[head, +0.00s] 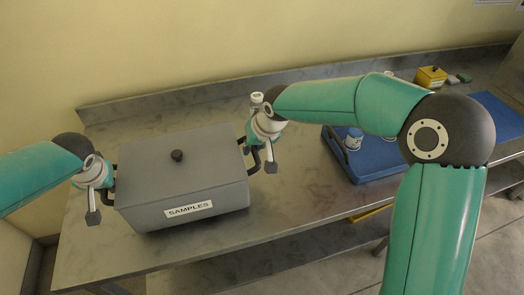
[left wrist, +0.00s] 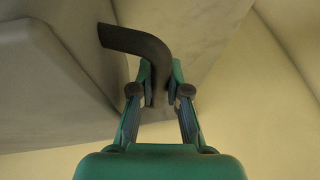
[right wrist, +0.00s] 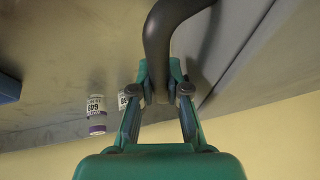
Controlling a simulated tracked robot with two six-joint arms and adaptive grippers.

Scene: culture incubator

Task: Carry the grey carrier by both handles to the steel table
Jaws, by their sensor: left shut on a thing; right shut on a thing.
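The grey carrier (head: 180,180) has a lid with a dark knob and a front label reading SAMPLES. It is at the steel table (head: 300,222), over its left part; I cannot tell whether it rests on the top or hangs just above it. My left gripper (head: 104,190) is shut on the left black handle, which shows in the left wrist view (left wrist: 148,45). My right gripper (head: 262,158) is shut on the right black handle, which shows in the right wrist view (right wrist: 162,40). The carrier looks about level.
A white-capped vial (head: 257,99) is behind my right gripper. A yellow box (head: 431,77) and a blue mat (head: 496,112) lie further right. The raised back edge runs along the wall.

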